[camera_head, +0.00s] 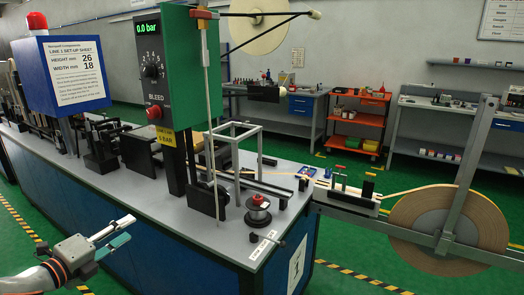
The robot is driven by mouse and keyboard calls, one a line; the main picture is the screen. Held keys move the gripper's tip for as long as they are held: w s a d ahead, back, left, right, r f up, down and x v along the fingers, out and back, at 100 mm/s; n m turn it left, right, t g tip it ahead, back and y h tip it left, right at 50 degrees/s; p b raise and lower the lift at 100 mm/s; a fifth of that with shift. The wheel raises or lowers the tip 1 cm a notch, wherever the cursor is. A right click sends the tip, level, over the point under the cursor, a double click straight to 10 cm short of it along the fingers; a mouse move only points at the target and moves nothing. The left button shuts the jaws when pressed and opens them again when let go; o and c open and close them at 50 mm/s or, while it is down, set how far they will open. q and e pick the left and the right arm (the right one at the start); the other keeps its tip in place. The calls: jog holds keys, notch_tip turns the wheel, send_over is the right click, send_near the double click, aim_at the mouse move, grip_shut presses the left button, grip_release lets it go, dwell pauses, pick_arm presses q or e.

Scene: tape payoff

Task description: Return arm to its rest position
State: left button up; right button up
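My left gripper (127,229) is at the lower left, in front of the bench's blue side. It is open and empty, its two fingers apart, with nothing between them. My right gripper is not in view. The picture does not make clear which arm the task means. A thin dark arm (270,14) with a pale tip reaches right from the top of the green column, in front of a white reel (262,36). A grey upright arm (474,150) stands across the large brown tape roll (410,225) at the right. My gripper is far from both arms.
The long bench (130,190) carries a gauge panel (152,75) reading 0.0 bar, a blue set-up box (75,75) and a small spool (258,212). An orange cart (358,122) and workbenches stand behind.

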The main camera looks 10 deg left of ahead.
pick_arm(q)
jog(key=s+d+f+n+g, duration=0.1)
jog(key=s+f+n, duration=0.2)
jog(key=f, duration=0.4)
jog(key=s+d+f+n, duration=0.2)
jog(key=f+n, duration=0.1)
jog(key=f, duration=0.3)
jog(key=s+d+f+n+g, duration=0.3)
jog(key=s+d+f+n, duration=1.1)
jog(key=s+d+f, duration=0.3)
jog(key=d+f, duration=0.3)
jog(key=shift+s+d+n+g+y, duration=0.2)
jog(key=shift+d+n+g+y, duration=0.1)
jog(key=shift+g, duration=0.1)
